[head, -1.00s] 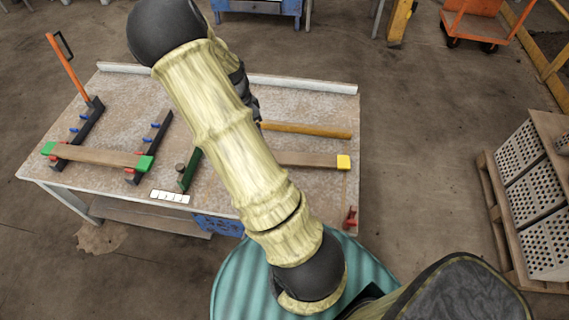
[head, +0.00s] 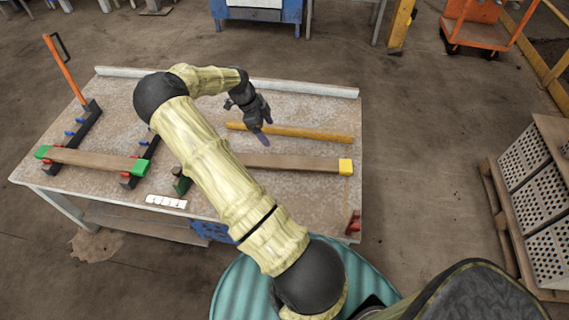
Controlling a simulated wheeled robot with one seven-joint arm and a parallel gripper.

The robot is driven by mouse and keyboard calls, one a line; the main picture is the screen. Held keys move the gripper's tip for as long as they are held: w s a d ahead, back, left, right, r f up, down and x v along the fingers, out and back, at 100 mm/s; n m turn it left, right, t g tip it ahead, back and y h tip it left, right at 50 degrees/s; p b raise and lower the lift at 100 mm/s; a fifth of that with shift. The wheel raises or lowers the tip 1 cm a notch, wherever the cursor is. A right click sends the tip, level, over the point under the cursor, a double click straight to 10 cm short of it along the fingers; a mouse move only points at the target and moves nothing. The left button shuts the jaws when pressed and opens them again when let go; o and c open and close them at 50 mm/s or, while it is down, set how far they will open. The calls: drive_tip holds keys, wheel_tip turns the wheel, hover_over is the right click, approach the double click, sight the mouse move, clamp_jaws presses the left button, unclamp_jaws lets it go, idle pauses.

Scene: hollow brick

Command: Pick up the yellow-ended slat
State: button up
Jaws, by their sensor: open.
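The yellow-ended slat (head: 300,162) is a brown wooden board lying across the right part of the table. Its right end has a yellow cap (head: 346,167); its left end is hidden behind my arm. My gripper (head: 264,137) is open and empty. It appears above the table, between the slat and a round yellowish-brown rod (head: 310,133), pointing down and toward the slat. The height of the fingers above the table is hard to tell. A second slat with green ends (head: 95,160) lies at the left across dark racks.
The table (head: 315,205) has a raised pale rail (head: 300,88) along its back. An orange-handled lever (head: 64,68) stands at the left. A red clamp-like piece (head: 353,222) sits at the front right corner. A white marked strip (head: 166,201) lies at the front edge.

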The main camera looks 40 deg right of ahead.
hover_over(285, 161)
drive_tip(key=w+a, duration=0.1)
drive_tip(key=w, duration=0.1)
drive_tip(key=f, duration=1)
drive_tip(key=shift+s+a+f, duration=0.15)
drive_tip(key=shift+s+f, duration=0.05)
drive_tip(key=shift+f, duration=0.05)
drive_tip(key=shift+a+p+x, duration=0.2)
drive_tip(key=shift+p+x, duration=0.05)
drive_tip(key=shift+x, duration=1.05)
drive_tip(key=shift+a+p+x, duration=0.15)
drive_tip(key=shift+p+x, duration=0.05)
drive_tip(key=shift+x, duration=1.1)
drive_tip(key=shift+w+f, duration=0.1)
drive_tip(key=c, duration=1.3)
